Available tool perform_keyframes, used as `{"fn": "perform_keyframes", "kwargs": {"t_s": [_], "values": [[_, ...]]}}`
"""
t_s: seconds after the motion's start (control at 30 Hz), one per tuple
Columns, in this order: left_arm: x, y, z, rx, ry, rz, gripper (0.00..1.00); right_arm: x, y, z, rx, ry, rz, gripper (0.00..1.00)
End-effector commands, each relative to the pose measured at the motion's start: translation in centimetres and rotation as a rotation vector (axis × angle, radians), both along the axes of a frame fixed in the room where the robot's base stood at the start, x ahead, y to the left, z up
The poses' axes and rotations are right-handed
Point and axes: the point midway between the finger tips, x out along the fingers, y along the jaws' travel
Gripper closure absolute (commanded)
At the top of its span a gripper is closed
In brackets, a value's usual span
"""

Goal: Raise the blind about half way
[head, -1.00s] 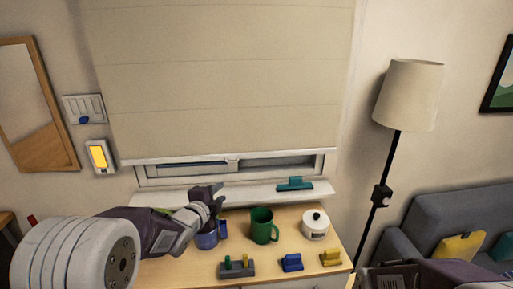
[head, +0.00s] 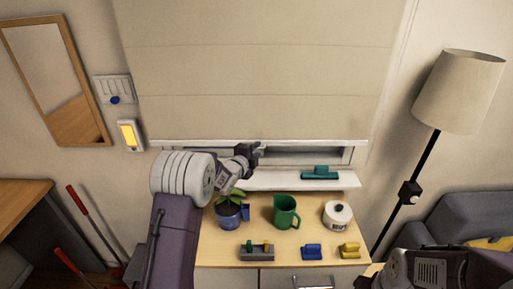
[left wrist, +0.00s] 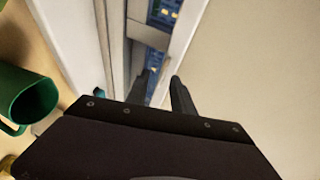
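The beige blind (head: 260,75) hangs down over most of the window in the head view. Its pale bottom bar (head: 200,143) sits just above a narrow strip of bare window (head: 300,155). My left gripper (head: 257,150) is at this bar, near the middle of the window. In the left wrist view, the two fingers of my left gripper (left wrist: 160,90) are apart, with the pale bar (left wrist: 183,45) running between them and the blind's cloth (left wrist: 260,70) to the right. I cannot tell whether they touch the bar. Only part of my right arm shows, at bottom right.
Below the sill (head: 270,180) is a cabinet top with a potted plant (head: 228,212), a green jug (head: 287,212) and a white canister (head: 338,214). A teal object (head: 320,172) lies on the sill. A floor lamp (head: 460,92) stands at right.

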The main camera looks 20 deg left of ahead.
Motion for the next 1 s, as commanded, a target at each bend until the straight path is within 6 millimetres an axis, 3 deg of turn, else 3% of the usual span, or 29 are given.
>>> {"fn": "perform_keyframes", "kwargs": {"t_s": [0.3, 0.4, 0.43, 1.0], "values": [[0.53, -0.08, -0.19, 0.000, 0.000, 0.000, 0.71, -0.03, 0.00, 0.15, 0.000, 0.000, 0.000, 0.64], [0.53, -0.07, -0.18, 0.000, 0.000, 0.000, 0.99, -0.03, 0.00, 0.15, 0.000, 0.000, 0.000, 0.64], [0.53, -0.07, -0.18, 0.000, 0.000, 0.000, 1.00, -0.03, 0.00, 0.15, 0.000, 0.000, 0.000, 0.64], [0.49, -0.08, -0.19, -0.001, 0.001, 0.000, 1.00, -0.02, 0.00, 0.16, 0.000, 0.000, 0.000, 0.64]]}}
